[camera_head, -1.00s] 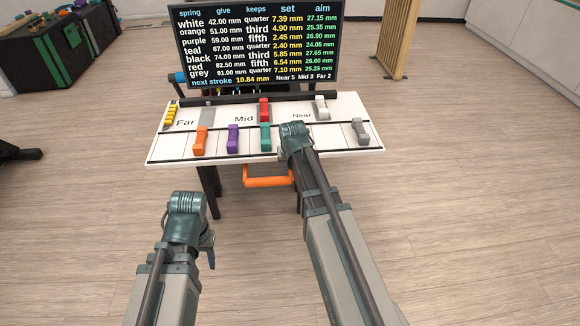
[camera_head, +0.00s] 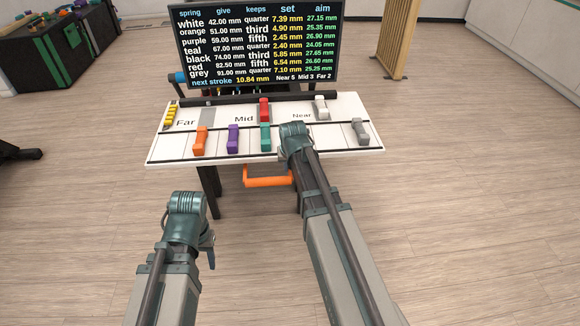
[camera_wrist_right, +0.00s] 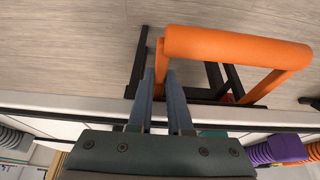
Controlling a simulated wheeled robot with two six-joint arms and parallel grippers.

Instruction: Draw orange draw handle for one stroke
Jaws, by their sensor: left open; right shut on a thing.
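The orange draw handle (camera_head: 268,182) is a U-shaped bar below the front edge of the white board (camera_head: 190,157). It fills the upper right of the right wrist view (camera_wrist_right: 235,45). My right gripper (camera_wrist_right: 163,88) has its two fingers on either side of one side arm of the handle and is shut on it. In the head view my right wrist hides these fingers and the handle's right end. My left gripper (camera_head: 208,256) is open, in front of the board and to the left, away from the handle; its wrist partly hides it.
The board carries orange (camera_head: 200,139), purple (camera_head: 233,139), teal (camera_head: 266,138), red (camera_head: 264,108), white (camera_head: 321,107) and grey (camera_head: 360,131) blocks. A screen (camera_head: 258,45) stands behind it. A wooden slatted panel (camera_head: 398,38) stands at the back right.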

